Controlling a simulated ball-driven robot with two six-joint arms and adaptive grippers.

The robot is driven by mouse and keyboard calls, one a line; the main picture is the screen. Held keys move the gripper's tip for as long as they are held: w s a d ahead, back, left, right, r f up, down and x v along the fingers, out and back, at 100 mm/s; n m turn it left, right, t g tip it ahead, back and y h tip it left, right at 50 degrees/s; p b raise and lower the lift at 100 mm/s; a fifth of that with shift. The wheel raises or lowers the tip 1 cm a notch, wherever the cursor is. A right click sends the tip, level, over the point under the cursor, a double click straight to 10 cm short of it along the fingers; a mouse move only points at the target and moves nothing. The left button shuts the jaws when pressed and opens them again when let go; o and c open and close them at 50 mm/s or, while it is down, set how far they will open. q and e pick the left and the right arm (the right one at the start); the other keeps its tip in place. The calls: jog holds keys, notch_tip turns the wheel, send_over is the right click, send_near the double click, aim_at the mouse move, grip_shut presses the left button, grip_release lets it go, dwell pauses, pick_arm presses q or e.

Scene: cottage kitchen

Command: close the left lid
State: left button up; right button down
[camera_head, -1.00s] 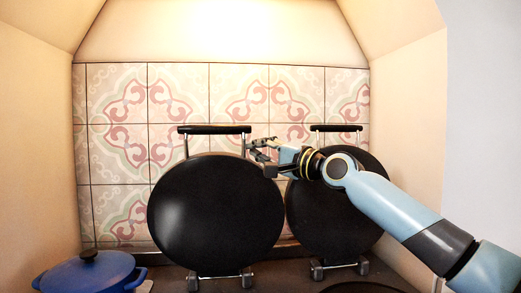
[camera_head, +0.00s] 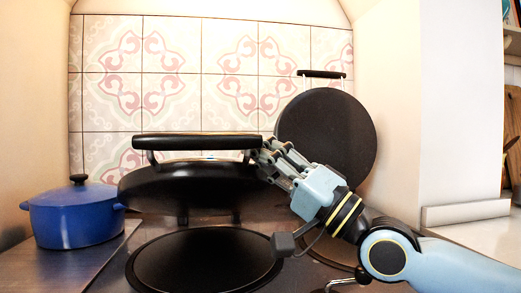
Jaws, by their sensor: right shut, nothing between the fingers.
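The left lid (camera_head: 200,187) is a round black lid with a long black handle (camera_head: 197,142). It is tilted well down and hangs above the left hotplate (camera_head: 205,262), with a gap between them. My right gripper (camera_head: 262,158) is shut with nothing between its fingers. Its fingers are at the right end of the left lid's handle and rim; whether they touch is hard to tell. The right lid (camera_head: 328,135) stands upright against the tiles behind my right arm. My left gripper is not in view.
A blue pot (camera_head: 75,214) with a lid stands on the steel top left of the left hotplate. The right hotplate is mostly hidden by my right arm. A side wall (camera_head: 425,110) bounds the alcove on the right.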

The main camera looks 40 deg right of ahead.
jog(key=f, duration=0.1)
jog(key=f+b, duration=0.1)
jog(key=s+f, duration=0.1)
jog(key=shift+s+a+f+b, duration=0.1)
jog(key=shift+a+f+b, duration=0.2)
jog(key=shift+f+b, duration=0.1)
jog(key=shift+s+f, duration=0.1)
jog(key=shift+f, duration=0.05)
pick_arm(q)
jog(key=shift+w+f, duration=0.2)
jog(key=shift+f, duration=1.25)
pick_arm(e)
jog(key=shift+s+f, duration=0.1)
jog(key=shift+s, duration=0.05)
